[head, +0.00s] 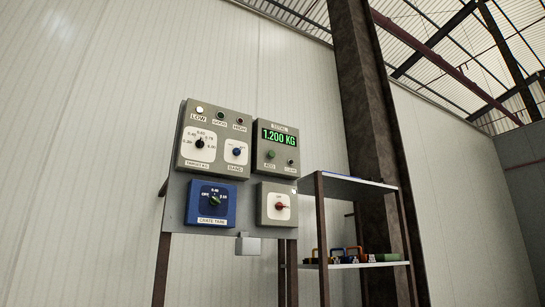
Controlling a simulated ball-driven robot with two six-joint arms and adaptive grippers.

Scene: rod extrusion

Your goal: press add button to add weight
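The control panel stands upright left of the middle in the head view. Its scale display (278,138) reads 1.200 KG in green digits. Below the display are a green button (271,155) labelled ADD and a dark button (290,160) whose label looks like CLEAR. The LOW lamp (199,110) at the panel's upper left is lit white. The other two lamps beside it look dark. Neither of my grippers is in the head view, and nothing touches the buttons.
A blue box (230,215) labelled CRATE TARE and a grey box with a red knob (279,206) sit below. A shelf rack (370,264) with several coloured items stands right of the panel. A brown steel column (365,110) rises behind it.

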